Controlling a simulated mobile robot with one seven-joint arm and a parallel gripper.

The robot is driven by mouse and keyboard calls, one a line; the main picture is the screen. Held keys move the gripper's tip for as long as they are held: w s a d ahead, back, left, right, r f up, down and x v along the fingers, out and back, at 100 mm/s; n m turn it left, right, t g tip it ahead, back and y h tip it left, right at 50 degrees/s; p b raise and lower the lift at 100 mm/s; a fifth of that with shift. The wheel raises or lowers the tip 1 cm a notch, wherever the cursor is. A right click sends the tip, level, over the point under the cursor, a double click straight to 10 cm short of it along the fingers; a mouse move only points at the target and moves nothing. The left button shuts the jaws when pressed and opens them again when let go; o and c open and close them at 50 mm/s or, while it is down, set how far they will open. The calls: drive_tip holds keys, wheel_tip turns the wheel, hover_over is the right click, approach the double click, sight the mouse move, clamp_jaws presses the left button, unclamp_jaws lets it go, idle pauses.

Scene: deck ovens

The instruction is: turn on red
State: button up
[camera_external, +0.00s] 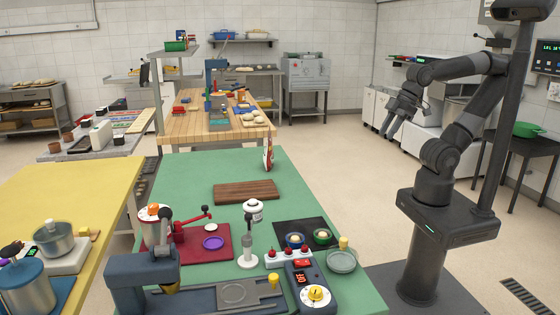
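A dark control box (311,292) stands at the near right of the green table. It has a red switch (302,264) on top, a small display with red characters that seem to read OFF, and a white dial with a yellow knob (316,293). A white strip with several red buttons (284,257) lies just behind and left of it. Which red part the task names, I cannot tell. My gripper (387,132) hangs in the air right of the table, well away from the box. Its two fingers look apart, with nothing between them.
The green table also holds a wooden board (246,192), a dark red mat (222,251) with a red lever device, a white-and-grey stand (248,240), small bowls on a black mat (309,225) and a glass dish (342,261). Floor is free between table and my base.

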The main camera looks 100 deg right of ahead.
drive_tip(key=shift+w+r, duration=0.1)
drive_tip(key=shift+w, duration=0.1)
drive_tip(key=c, duration=0.3)
drive_tip(key=shift+g, duration=0.3)
drive_tip(key=w+a, duration=0.1)
drive_tip(key=w, duration=0.2)
drive_tip(key=w+a+r, duration=0.1)
drive_tip(key=w, duration=0.2)
drive_tip(key=w+a+r, duration=0.1)
drive_tip(key=w, duration=0.2)
drive_tip(key=shift+w+a+r, duration=0.15)
drive_tip(key=shift+w+a, duration=0.15)
drive_tip(key=shift+a, duration=0.05)
clamp_jaws()
drive_tip(key=w+a+f, duration=0.6)
drive_tip(key=w+a, duration=0.5)
drive_tip(key=a, duration=0.1)
drive_tip(key=w+a+f, duration=0.6)
drive_tip(key=w+a, duration=0.6)
drive_tip(key=shift+w+a+g, duration=0.25)
drive_tip(key=shift+g, duration=0.15)
